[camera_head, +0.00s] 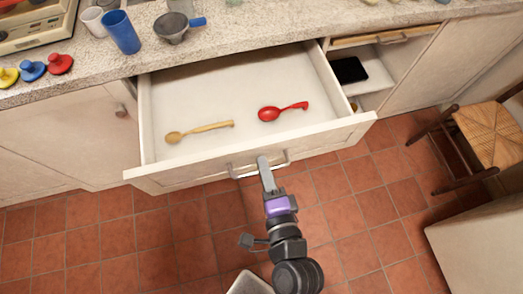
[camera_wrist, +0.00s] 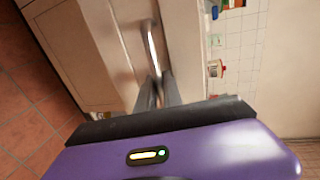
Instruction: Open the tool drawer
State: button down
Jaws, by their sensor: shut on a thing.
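The tool drawer (camera_head: 165,181) is pulled well out from under the counter. Inside it lie a wooden spoon (camera_head: 200,131) on the left and a red spoon (camera_head: 283,111) on the right. The drawer's metal bar handle (camera_head: 240,172) is on its front face. My gripper (camera_head: 263,163) reaches up from below and is shut on this handle. In the wrist view the handle (camera_wrist: 152,45) runs up from between the fingers (camera_wrist: 159,92). The fingertips are partly hidden against the handle.
The counter (camera_head: 290,27) above holds a blue cup (camera_head: 121,32), a grey funnel-like item (camera_head: 172,27) and coloured knobbed pieces (camera_head: 33,70). An open compartment (camera_head: 375,75) with a black item is right of the drawer. A chair (camera_head: 490,135) stands right; tiled floor (camera_head: 140,235) is clear.

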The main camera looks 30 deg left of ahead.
jog(key=shift+s+d, duration=0.1)
jog(key=c, duration=1.5)
grip_release()
jog(key=b+v, duration=0.1)
jog(key=v, duration=0.6)
jog(key=shift+s+d, duration=0.25)
